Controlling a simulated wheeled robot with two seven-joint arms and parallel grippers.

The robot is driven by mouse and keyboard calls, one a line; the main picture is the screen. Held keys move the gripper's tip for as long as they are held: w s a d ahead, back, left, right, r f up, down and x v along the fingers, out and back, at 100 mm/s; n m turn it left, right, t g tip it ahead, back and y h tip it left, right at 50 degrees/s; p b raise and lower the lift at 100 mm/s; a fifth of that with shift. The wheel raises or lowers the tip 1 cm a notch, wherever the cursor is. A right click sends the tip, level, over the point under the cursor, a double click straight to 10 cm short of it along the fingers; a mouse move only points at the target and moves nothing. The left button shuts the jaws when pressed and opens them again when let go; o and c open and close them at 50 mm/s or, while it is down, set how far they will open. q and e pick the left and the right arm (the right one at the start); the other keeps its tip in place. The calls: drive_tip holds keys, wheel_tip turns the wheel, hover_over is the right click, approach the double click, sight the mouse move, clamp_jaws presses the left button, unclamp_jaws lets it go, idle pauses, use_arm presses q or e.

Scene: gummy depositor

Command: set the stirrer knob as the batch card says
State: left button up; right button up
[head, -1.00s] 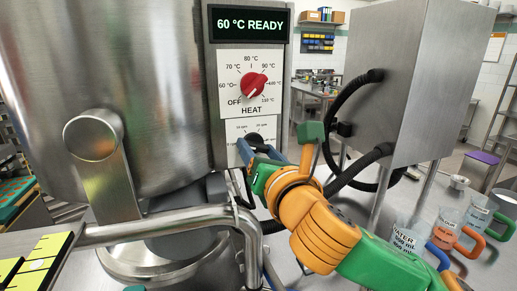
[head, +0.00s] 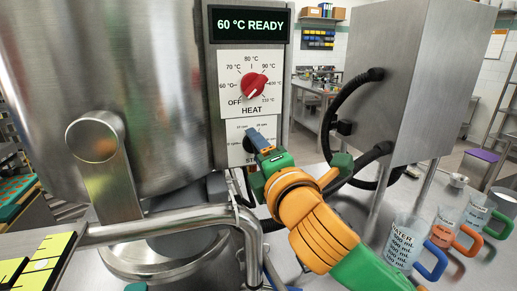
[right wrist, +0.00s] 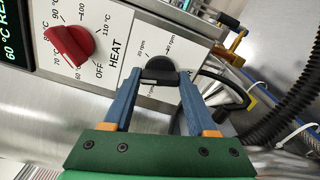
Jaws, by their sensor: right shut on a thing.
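The stirrer knob (right wrist: 158,67) is black and round, on a white panel with small rpm marks below the HEAT dial. In the right wrist view it sits between the blue fingertips of my right gripper (right wrist: 157,78), which are shut on it. In the head view my right gripper (head: 254,142) reaches the lower panel (head: 236,155) and hides most of the knob. I cannot tell which mark the knob points to. No batch card can be made out. My left gripper is not in view.
The red HEAT knob (head: 254,85) is just above, under a display (head: 249,24) reading "60 °C READY". A steel kettle (head: 110,80) and pipe (head: 170,221) stand left. A steel cabinet (head: 390,80) with black hoses and several measuring jugs (head: 404,243) stand right.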

drive_tip(key=shift+m+p, duration=0.55)
drive_tip(key=shift+m, duration=4.05)
drive_tip(key=o, duration=1.4)
drive_tip(key=shift+c, duration=0.2)
drive_tip(key=b+v, duration=0.2)
drive_tip(key=v, duration=0.5)
